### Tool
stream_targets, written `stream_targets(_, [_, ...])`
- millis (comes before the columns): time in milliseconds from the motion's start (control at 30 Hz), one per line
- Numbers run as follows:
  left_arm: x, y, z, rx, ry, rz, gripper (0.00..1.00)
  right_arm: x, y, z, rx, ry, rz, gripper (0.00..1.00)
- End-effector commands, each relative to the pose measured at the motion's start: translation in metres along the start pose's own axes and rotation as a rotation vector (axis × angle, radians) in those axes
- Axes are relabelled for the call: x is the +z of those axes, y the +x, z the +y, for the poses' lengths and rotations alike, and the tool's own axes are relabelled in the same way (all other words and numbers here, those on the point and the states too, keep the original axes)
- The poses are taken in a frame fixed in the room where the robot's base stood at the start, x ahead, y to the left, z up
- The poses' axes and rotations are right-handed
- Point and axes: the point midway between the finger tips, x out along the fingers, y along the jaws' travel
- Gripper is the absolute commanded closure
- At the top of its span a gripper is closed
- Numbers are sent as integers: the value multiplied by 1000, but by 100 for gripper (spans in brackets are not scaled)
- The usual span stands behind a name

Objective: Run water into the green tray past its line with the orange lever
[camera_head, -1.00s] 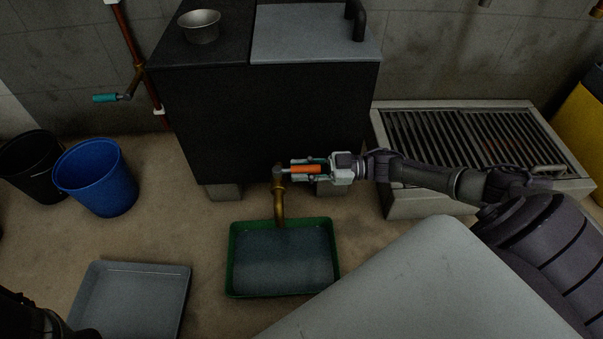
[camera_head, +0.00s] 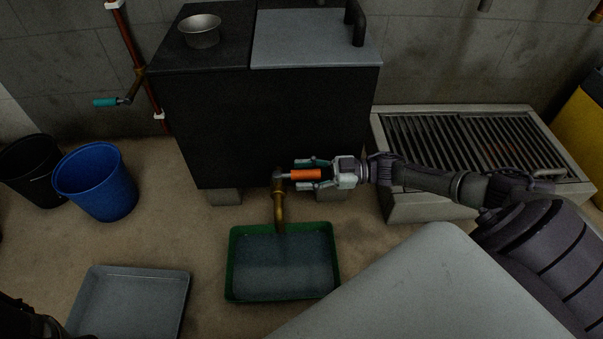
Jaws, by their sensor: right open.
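The green tray (camera_head: 233,272) sits on the floor below the brass spout (camera_head: 279,212) and holds dark water; I cannot make out its line. The orange lever (camera_head: 305,175) points sideways to the right from the top of the spout, in front of the black cabinet. My right gripper (camera_head: 312,174) is open, with one finger above the lever and one below, not clamped on it. No stream shows clearly between spout and tray. My left gripper is not in view; a dark part at the bottom left corner is likely my left arm.
A grey tray (camera_head: 128,298) lies on the floor at the lower left. Blue (camera_head: 95,183) and black (camera_head: 32,172) buckets stand at the left. A teal lever (camera_head: 105,102) is on the wall pipe. A slatted drain (camera_head: 470,145) is at the right. A metal bowl (camera_head: 200,32) tops the cabinet (camera_head: 265,120).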

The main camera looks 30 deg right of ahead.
Motion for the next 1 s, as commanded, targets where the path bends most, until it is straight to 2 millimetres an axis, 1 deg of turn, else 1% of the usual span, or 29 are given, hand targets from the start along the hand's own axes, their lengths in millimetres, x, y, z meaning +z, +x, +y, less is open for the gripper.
stream_targets(300, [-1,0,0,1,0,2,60,1,-65,1,2,0,-7,48])
stream_targets(400, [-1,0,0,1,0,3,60,1,-84,0,2,1,-5,48])
stream_targets(500, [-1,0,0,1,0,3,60,1,-98,1,3,-1,-4,48])
stream_targets(600, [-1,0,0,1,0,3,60,1,-107,1,2,-1,-3,48])
stream_targets(700, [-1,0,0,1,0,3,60,0,-111,1,1,-1,-2,48])
stream_targets(1000, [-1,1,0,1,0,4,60,0,-112,1,1,-1,-2,48])
